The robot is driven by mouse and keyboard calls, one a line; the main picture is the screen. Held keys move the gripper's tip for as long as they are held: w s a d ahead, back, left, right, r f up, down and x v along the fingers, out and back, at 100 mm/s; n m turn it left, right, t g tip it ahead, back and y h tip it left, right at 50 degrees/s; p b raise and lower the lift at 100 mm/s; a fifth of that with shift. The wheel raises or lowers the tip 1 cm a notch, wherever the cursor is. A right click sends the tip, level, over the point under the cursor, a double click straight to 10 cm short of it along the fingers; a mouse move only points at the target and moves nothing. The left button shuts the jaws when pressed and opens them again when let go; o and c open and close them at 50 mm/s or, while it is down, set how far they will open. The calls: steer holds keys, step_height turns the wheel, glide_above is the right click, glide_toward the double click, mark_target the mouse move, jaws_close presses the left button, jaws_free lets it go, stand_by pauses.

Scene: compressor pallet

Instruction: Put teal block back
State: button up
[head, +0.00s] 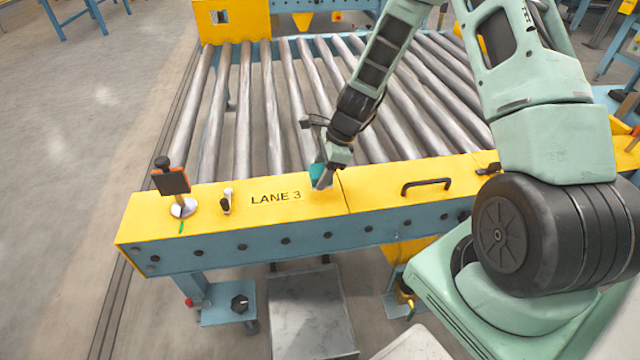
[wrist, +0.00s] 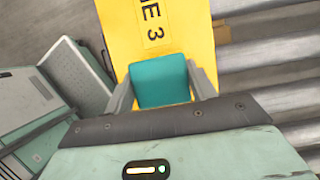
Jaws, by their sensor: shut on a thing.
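The teal block (wrist: 160,80) is between the two fingers of my gripper (wrist: 161,88) in the wrist view, with a finger against each side. In the head view my gripper (head: 322,184) is over the yellow top of the conveyor's front beam (head: 240,200), just right of the "LANE 3" lettering. The teal block shows there as a small patch (head: 317,172), partly hidden by the gripper. I cannot tell whether the block touches the beam or hangs just above it.
Steel rollers (head: 244,110) lie behind the beam. A grey step plate (head: 312,310) lies below.

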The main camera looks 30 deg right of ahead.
steer(key=shift+f+b, duration=0.45)
steer(key=shift+f, duration=1.5)
steer(key=shift+f, duration=0.1)
steer(key=o, duration=1)
steer(key=shift+c, duration=0.2)
